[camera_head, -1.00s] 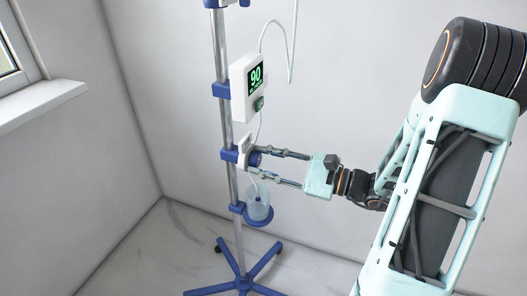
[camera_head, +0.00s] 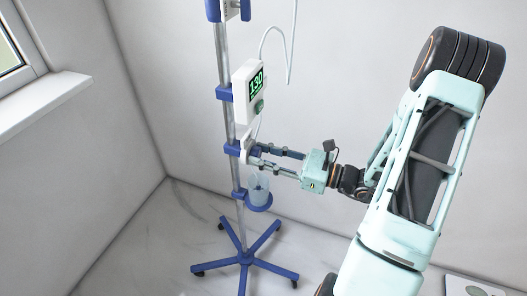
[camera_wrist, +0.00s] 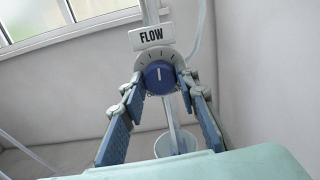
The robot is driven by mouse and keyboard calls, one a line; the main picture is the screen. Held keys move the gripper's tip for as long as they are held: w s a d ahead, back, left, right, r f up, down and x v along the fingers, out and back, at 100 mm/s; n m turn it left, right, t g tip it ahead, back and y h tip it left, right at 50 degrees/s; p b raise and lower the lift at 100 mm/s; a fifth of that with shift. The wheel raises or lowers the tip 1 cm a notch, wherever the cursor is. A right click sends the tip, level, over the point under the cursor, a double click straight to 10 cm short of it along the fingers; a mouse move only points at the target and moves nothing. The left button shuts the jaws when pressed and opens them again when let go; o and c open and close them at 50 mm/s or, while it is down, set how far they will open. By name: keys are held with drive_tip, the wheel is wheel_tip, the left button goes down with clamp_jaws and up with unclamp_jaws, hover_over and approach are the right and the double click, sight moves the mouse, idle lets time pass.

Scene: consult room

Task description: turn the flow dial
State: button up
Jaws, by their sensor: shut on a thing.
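The flow dial (camera_wrist: 159,76) is a round blue knob with a white pointer line, set in a pale plate with tick marks under a "FLOW" sign (camera_wrist: 151,37). Its pointer stands close to upright in the wrist view. My gripper (camera_wrist: 161,84) has one finger on each side of the knob and is shut on it. In the head view my gripper (camera_head: 252,155) reaches the stand's pole from the right, and its fingers largely hide the dial. Above it, a white display box (camera_head: 251,92) shows green digits that look like 130.
The pole (camera_head: 233,175) stands on a blue five-legged base (camera_head: 245,257). A clear cup (camera_head: 258,188) sits in a blue holder just below my fingers. A thin tube (camera_head: 288,45) loops above the display. A window sill (camera_head: 45,100) is at left.

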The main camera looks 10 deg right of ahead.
idle(0.4)
drive_tip(key=o, duration=1.1)
drive_tip(key=shift+o, duration=0.2)
drive_tip(key=shift+d, duration=0.1)
drive_tip(key=v, duration=1.2)
